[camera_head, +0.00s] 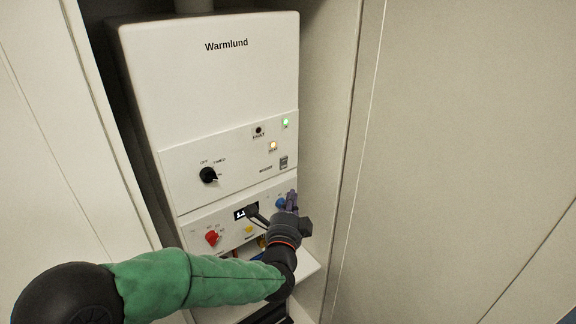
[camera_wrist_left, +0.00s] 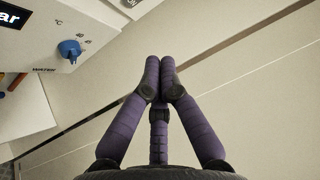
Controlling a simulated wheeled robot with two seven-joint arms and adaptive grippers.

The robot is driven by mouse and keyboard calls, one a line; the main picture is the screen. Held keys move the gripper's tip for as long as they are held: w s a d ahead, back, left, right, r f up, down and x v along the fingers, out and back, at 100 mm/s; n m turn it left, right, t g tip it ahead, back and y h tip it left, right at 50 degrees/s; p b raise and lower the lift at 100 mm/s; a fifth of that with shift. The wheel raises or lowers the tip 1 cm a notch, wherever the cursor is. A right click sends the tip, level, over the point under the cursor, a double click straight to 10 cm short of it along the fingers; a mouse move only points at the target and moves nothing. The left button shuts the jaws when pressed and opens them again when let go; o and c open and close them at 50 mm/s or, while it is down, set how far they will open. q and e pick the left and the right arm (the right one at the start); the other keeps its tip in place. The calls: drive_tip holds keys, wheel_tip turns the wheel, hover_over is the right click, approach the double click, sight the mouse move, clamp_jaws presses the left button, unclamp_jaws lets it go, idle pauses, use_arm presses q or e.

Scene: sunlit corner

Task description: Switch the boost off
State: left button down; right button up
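A white boiler (camera_head: 215,75) marked "Warmlund" stands in a cupboard. Its boost switch (camera_head: 283,162) is a small dark rocker on the right of the upper panel, beside a label that seems to read BOOST. Which way it is tipped is too small to tell. An amber lamp (camera_head: 273,146) is lit above it. My left gripper (camera_head: 291,200) is below the switch, in front of the lower panel's right end. In the left wrist view its purple fingers (camera_wrist_left: 160,82) meet at the tips, with nothing between them.
A green lamp (camera_head: 285,123) is lit; the fault lamp (camera_head: 258,130) is dark. A black knob (camera_head: 208,175), red knob (camera_head: 212,238), display (camera_head: 243,212) and blue knob (camera_wrist_left: 70,50) are nearby. The cupboard side wall (camera_head: 325,110) stands close on the right.

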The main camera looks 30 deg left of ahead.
use_arm(q)
drive_tip(key=shift+w, duration=0.15)
drive_tip(key=b, duration=0.1)
approach(288, 158)
drive_tip(key=w+d, duration=0.2)
drive_tip(key=w, duration=0.2)
drive_tip(key=a, duration=0.1)
drive_tip(key=w+a, duration=0.1)
drive_tip(key=a+b, duration=0.1)
drive_tip(key=shift+w+a+r, duration=0.2)
drive_tip(key=shift+w+a, duration=0.15)
drive_tip(key=r+p, duration=0.1)
drive_tip(key=p, duration=0.1)
drive_tip(key=shift+w+a+n+g+p, duration=0.15)
drive_tip(key=shift+a+n+g+p, duration=0.2)
drive_tip(key=shift+a+n+g, duration=0.05)
drive_tip(key=shift+f, duration=0.35)
